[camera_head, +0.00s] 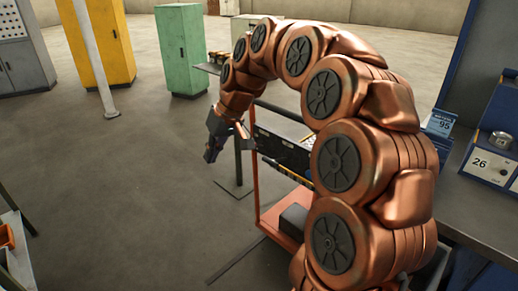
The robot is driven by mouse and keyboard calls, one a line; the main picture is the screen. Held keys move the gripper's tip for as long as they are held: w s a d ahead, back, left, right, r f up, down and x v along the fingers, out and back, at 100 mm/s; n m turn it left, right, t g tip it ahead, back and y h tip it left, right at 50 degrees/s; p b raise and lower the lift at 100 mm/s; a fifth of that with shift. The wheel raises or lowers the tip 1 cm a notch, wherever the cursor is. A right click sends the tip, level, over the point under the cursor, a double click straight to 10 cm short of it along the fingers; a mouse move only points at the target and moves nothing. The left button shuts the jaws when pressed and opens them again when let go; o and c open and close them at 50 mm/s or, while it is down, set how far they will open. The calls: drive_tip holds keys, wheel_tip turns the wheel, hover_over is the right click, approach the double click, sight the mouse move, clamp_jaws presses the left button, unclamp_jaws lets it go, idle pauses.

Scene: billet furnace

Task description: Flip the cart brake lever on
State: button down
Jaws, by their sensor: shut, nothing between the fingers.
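My copper-coloured arm arches across the middle and right of the head view. My gripper (209,156) hangs at its end, pointing down, shut and empty. It is just left of an orange-red framed cart (257,196) and looks apart from it. The cart carries a dark panel (284,151) with small marks, and a thin yellow strip (287,172) runs below it. I cannot make out the brake lever; my arm covers much of the cart's right side.
A green cabinet (184,50), a yellow cabinet (101,40) and a grey cabinet (22,55) stand at the back. The floor left of the cart is clear.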

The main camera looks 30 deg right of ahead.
drive_tip(key=w+d+f+m+t+b, duration=0.1)
drive_tip(key=w+d+f+t+b, duration=0.25)
drive_tip(key=w+d, duration=0.85)
drive_tip(key=w+d+f+h+b, duration=0.1)
drive_tip(key=d+f, duration=0.1)
drive_tip(key=d, duration=0.8)
drive_tip(key=w+d+f+m+t+h+b, duration=0.1)
drive_tip(key=d+f+b, duration=0.1)
drive_tip(key=d, duration=0.7)
drive_tip(key=shift+w+d+f+m, duration=0.3)
drive_tip(key=shift+d+f, duration=0.1)
drive_tip(key=shift+f, duration=0.35)
drive_tip(key=shift+f, duration=0.1)
drive_tip(key=w+x, duration=0.1)
drive_tip(key=x, duration=1.2)
drive_tip(key=shift+a+p, duration=0.3)
drive_tip(key=shift+a, duration=0.15)
drive_tip(key=shift+w+r, duration=0.2)
